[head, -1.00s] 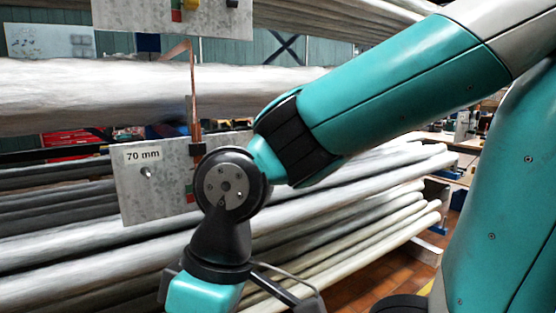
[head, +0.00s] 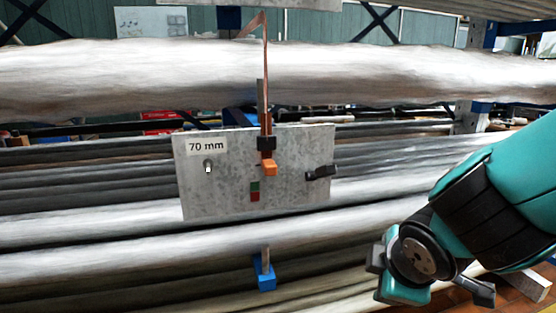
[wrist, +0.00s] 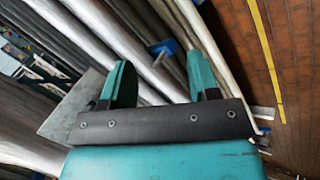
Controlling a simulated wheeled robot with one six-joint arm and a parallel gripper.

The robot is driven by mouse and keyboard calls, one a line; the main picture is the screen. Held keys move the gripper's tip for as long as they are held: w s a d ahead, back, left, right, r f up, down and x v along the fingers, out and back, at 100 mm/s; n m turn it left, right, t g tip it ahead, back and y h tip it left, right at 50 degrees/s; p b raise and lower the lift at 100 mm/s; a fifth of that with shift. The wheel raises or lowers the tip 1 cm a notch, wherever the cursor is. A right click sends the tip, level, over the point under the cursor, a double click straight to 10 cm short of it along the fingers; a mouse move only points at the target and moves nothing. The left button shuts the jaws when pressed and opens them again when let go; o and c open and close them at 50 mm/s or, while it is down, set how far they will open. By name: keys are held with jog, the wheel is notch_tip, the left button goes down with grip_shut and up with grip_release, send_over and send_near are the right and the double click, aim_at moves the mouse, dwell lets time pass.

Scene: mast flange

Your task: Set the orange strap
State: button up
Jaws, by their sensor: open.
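An orange-brown strap (head: 266,95) hangs from above, passes in front of the thick pale pipe and runs down to a grey metal plate (head: 225,185) labelled "70 mm". Its lower end meets a black clip (head: 266,143) on the plate, with an orange block (head: 268,167) just below. I cannot tell whether the strap is fastened there. My gripper is open and empty in the wrist view (wrist: 161,80), its two teal fingers apart. In the head view my wrist is at lower right, clear of the plate and strap; the fingertips are not clear there.
The plate carries a bolt (head: 209,166) at left, a black latch-like part (head: 320,173) at right and a green-red mark (head: 254,190). A blue block on a pin (head: 265,272) sits below the plate. Long pipes (head: 90,262) lie behind. Tiled floor (wrist: 285,60) is open at right.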

jog(key=w+a+r+n+t+h, duration=0.1)
jog(key=w+r+n+t, duration=0.15)
jog(key=w+n, duration=0.2)
jog(key=n+t+y+p, duration=0.3)
jog(key=n+t+y, duration=0.4)
jog(key=n, duration=1.3)
send_near(272, 167)
jog(key=shift+t+h, duration=0.3)
jog(key=shift+t, duration=0.35)
jog(key=p+x, duration=0.3)
jog(key=p, duration=0.2)
jog(key=p+x, duration=0.4)
jog(key=p, duration=0.2)
jog(key=f+p+x, duration=0.1)
jog(key=p+x, duration=0.3)
jog(key=p, duration=0.1)
jog(key=shift+s+a, duration=0.15)
jog(key=shift+a, duration=0.1)
jog(key=shift+w+a+f+p, duration=0.15)
jog(key=shift+w+p, duration=0.2)
jog(key=shift+w, duration=0.1)
grip_shut()
jog(key=shift+f, duration=0.1)
